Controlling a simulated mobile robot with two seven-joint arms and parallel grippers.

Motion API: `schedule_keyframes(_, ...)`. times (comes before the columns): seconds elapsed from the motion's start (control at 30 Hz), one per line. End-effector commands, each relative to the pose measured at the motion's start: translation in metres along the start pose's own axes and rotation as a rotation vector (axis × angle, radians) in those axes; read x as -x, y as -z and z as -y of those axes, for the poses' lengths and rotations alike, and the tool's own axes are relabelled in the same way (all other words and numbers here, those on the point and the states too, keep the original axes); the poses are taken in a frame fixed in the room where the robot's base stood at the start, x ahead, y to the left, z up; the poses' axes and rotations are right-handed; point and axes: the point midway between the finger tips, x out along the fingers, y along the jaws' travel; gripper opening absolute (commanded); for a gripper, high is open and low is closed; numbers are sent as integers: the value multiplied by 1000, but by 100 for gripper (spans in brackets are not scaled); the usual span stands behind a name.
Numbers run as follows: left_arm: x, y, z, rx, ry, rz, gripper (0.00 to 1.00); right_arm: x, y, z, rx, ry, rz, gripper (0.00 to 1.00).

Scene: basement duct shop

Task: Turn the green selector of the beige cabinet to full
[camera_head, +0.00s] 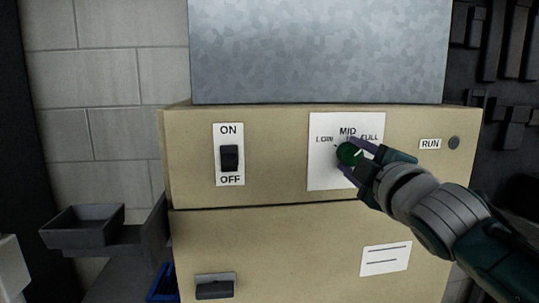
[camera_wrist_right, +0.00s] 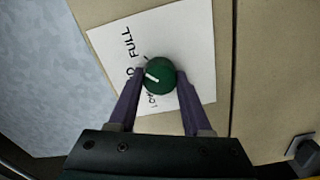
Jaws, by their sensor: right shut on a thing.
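The beige cabinet (camera_head: 270,255) stands straight ahead. Its green selector (camera_head: 346,152) is a round knob on a white plate (camera_head: 325,178) marked LOW, MID and FULL. My right gripper (camera_head: 356,157) reaches in from the right and is shut on the selector. In the right wrist view, the purple fingers (camera_wrist_right: 154,98) hold the green selector (camera_wrist_right: 160,76) from both sides. Its white pointer line aims roughly at the MID lettering, which is partly covered by a finger. FULL (camera_wrist_right: 126,46) is clear to read. My left gripper is not in view.
A black ON/OFF rocker switch (camera_head: 229,158) is on the cabinet's left. A dark round RUN lamp (camera_head: 454,143) is at its right. A metal duct (camera_head: 318,50) stands on top. A grey tray (camera_head: 82,224) stands at the left, with a blue bin (camera_head: 161,284) below.

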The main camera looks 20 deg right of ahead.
Motion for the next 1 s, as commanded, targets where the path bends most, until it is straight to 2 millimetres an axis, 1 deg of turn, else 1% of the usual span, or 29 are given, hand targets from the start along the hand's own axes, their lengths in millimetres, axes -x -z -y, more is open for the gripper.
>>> schedule_keyframes(0.2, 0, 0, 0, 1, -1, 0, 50, 0, 0, -1, -134, -2, 2, 0)
schedule_keyframes(0.4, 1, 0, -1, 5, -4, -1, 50, 0, 0, -1, -206, -2, 3, 0)
schedule_keyframes(0.6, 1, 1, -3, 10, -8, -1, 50, 0, 0, -1, -238, -2, 3, 0)
schedule_keyframes(1.0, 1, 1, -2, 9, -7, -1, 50, 0, 0, -1, -243, -2, 3, 0)
